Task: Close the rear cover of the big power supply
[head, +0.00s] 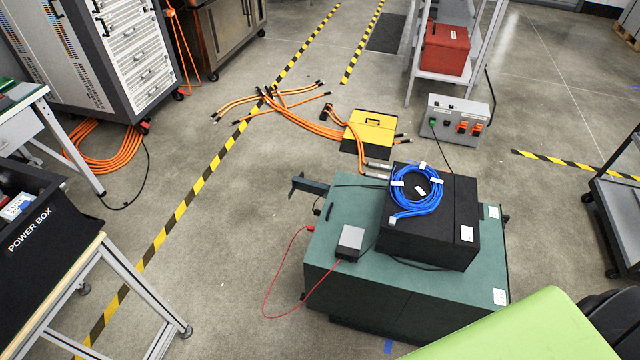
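A large dark green box (345,225), which looks like the big power supply, stands on the floor right of centre. At its far left corner a dark green panel (312,187) sticks out to the left, past the box's edge. It looks like the rear cover standing open, but I cannot see its hinge. The box's far side is hidden from this view. A black box (430,240) sits on top, with a coiled blue cable (416,190) on it. Neither of my grippers is in view.
Orange cables (300,120) and a yellow-black case (371,131) lie behind. A grey socket box (458,120) stands behind right. A lime-green surface (520,330) fills the lower right. Floor left of the box is mostly clear.

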